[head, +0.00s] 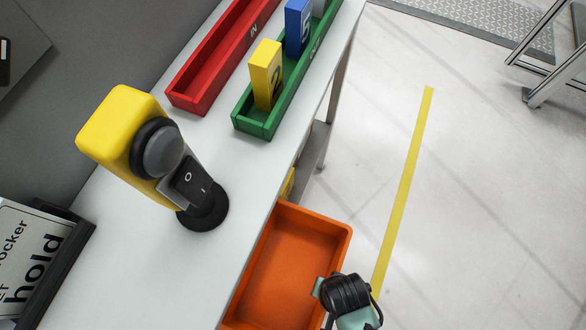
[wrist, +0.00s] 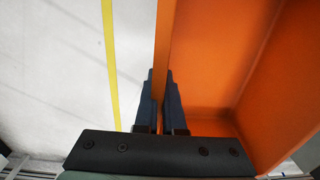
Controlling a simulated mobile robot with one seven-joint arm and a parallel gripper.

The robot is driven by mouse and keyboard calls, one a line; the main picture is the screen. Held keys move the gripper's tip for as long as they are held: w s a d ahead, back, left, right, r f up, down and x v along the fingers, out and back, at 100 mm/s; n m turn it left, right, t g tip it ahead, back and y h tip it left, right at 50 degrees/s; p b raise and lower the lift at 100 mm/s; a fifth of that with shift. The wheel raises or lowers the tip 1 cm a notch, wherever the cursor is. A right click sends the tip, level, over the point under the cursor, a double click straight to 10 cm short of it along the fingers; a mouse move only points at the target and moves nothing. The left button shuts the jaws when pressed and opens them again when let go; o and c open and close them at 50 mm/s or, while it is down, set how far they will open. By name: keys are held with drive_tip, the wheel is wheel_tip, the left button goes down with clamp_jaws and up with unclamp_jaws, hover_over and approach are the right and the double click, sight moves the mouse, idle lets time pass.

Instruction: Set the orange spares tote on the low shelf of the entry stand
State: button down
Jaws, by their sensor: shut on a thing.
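The orange spares tote (head: 290,262) is an open, empty box beside the right edge of the white-topped stand in the head view. My gripper (head: 322,289) is at the tote's right wall. In the wrist view my gripper (wrist: 161,95) is shut on that wall of the orange tote (wrist: 215,60), with one finger on each side. The stand's white top (head: 155,235) hides part of the tote's left side. A lower shelf (head: 315,150) shows only in part under the top's right edge, and I cannot tell whether the tote touches it.
On the top are a yellow switch post (head: 125,125), a red tray (head: 215,65) and a green tray (head: 262,122) holding a yellow block (head: 265,75) and a blue block (head: 297,28). A black sign holder (head: 45,250) is at left. The floor around the yellow line (head: 408,180) is clear.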

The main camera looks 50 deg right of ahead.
sight(252, 260)
drive_tip(key=shift+w+r, duration=0.1)
drive_tip(key=shift+w, duration=0.1)
drive_tip(key=w+a+b, duration=0.1)
drive_tip(key=w+a, duration=0.2)
drive_tip(key=w, duration=0.6)
drive_tip(key=w+a+b, duration=0.1)
drive_tip(key=w+a, duration=0.2)
drive_tip(key=w, duration=0.6)
drive_tip(key=shift+w+f+b, duration=0.15)
drive_tip(key=shift+f+b, duration=0.4)
drive_tip(key=shift+f, duration=0.95)
drive_tip(key=shift+w+f+b, duration=0.1)
drive_tip(key=shift+f+b, duration=0.45)
drive_tip(key=shift+f, duration=0.9)
drive_tip(key=shift+w+f, duration=0.25)
drive_tip(key=shift+f, duration=0.25)
drive_tip(key=c, duration=1.5)
unclamp_jaws()
drive_tip(key=shift+s+f+b, duration=0.25)
drive_tip(key=shift+f+b, duration=0.05)
drive_tip(key=o, duration=0.5)
